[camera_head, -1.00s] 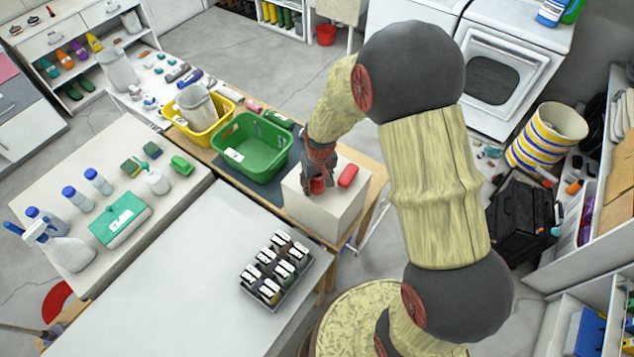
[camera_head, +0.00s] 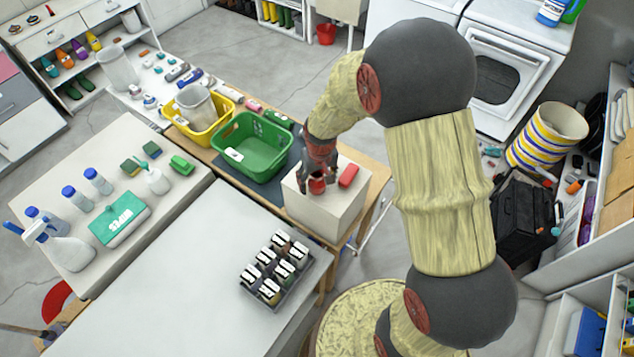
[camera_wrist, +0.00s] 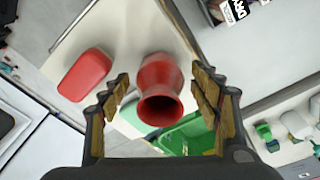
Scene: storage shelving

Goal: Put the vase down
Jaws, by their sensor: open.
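The vase (camera_wrist: 160,92) is small and red with a round open mouth. In the wrist view it stands between the two fingers of my gripper (camera_wrist: 163,105), with a gap visible on both sides. In the head view the vase (camera_head: 317,186) is on top of the white box (camera_head: 325,213), just below my gripper (camera_head: 317,172), partly hidden by the fingers. The gripper is open. The vase looks upright on the box, though its base is hard to see.
A red rounded block (camera_head: 348,175) lies on the same box, right of the vase. A green basket (camera_head: 252,147) and a yellow basket (camera_head: 203,115) stand to the left. A rack of dark jars (camera_head: 275,268) sits on the white table, whose middle is clear.

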